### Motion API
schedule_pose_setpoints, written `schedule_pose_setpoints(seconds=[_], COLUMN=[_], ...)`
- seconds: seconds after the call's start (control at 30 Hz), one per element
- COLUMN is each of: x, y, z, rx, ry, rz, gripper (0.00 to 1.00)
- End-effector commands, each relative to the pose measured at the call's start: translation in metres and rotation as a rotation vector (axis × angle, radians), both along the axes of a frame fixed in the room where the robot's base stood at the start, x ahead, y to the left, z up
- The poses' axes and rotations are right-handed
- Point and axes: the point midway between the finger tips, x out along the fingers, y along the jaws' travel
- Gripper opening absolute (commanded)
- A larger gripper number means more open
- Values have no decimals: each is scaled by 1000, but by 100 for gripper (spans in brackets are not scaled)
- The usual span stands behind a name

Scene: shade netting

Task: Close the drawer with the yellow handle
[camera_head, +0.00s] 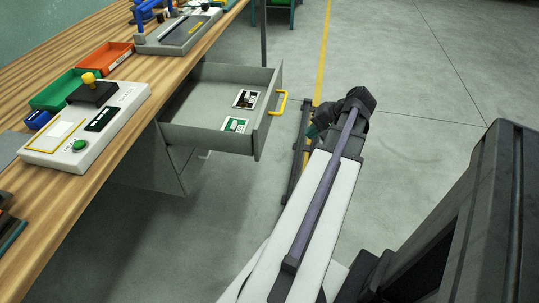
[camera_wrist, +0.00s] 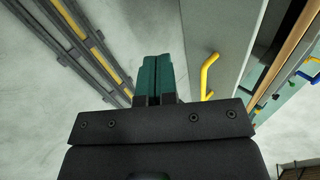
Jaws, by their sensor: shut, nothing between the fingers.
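The grey drawer (camera_head: 190,137) with the yellow handle (camera_head: 278,102) stands pulled out from under the workbench, with two small cards lying inside it. In the wrist view the yellow handle (camera_wrist: 207,77) sits on the drawer front (camera_wrist: 222,40), to the right of my gripper (camera_wrist: 160,62). My gripper's green fingers are together and empty. They are apart from the handle, on the outer side of the drawer front. In the head view the gripper (camera_head: 312,131) is mostly hidden behind my arm, right of and below the handle.
The wooden workbench (camera_head: 60,215) runs along the left. It carries a white control box (camera_head: 85,130), a green bin (camera_head: 55,93) and an orange bin (camera_head: 103,60). A dark rail with a yellow line (camera_wrist: 75,30) lies on the floor. The floor at the right is open.

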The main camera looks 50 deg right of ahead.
Motion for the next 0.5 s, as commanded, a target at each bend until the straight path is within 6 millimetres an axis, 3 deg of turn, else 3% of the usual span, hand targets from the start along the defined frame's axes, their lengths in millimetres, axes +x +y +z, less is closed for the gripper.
schedule_pose_setpoints(seconds=[0.07,0.2,0.37,0.5], x=[14,17,24,41], y=[1,6,10,17], z=[15,19,8,-13], rx=[14,14,14,14], ry=[-79,-111,-108,-108], rz=[39,65,65,68], gripper=[0,0,0,0])
